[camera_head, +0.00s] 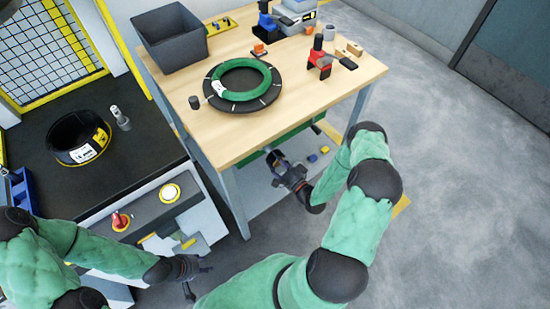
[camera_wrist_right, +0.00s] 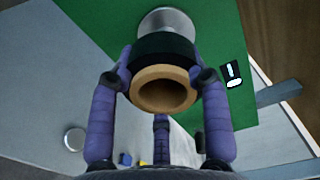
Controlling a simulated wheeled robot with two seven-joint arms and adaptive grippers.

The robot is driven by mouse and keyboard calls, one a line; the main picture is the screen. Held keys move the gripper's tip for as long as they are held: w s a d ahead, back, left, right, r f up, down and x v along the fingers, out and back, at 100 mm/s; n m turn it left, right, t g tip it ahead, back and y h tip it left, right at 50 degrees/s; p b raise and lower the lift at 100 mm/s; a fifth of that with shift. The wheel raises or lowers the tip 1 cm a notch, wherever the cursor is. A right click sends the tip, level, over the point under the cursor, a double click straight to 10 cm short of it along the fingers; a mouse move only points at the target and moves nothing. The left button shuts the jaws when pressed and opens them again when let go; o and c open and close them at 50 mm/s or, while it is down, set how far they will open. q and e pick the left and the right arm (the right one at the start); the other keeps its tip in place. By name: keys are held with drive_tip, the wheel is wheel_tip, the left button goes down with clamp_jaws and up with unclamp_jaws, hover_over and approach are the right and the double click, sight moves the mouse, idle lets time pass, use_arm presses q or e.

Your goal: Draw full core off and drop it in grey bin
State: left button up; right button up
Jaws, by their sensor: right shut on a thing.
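The core (camera_wrist_right: 163,90) is a tan tube with a black band around it, seen end-on in the right wrist view. My right gripper (camera_wrist_right: 160,95) is shut on it, with purple fingers on both sides. A silver round part (camera_wrist_right: 166,22) shows behind the core against a green panel; I cannot tell whether they touch. In the head view my right gripper (camera_head: 283,166) is below the table's front edge, hiding most of the core. The grey bin (camera_head: 172,45) stands at the table's back left corner. My left gripper (camera_head: 200,280) appears open and empty, low near the black-topped cabinet.
A green coil (camera_head: 240,78) lies on a black disc on the wooden table (camera_head: 270,122). A red tool (camera_head: 320,58) and small blocks are to its right. A black coil (camera_head: 78,137) lies on the dark cabinet top (camera_head: 125,180). The floor at right is clear.

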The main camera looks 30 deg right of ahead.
drive_tip(key=shift+s, duration=0.3)
drive_tip(key=shift+c, duration=0.6)
drive_tip(key=shift+s+d, duration=0.15)
drive_tip(key=shift+s, duration=0.95)
drive_tip(key=shift+r, duration=0.1)
idle(0.3)
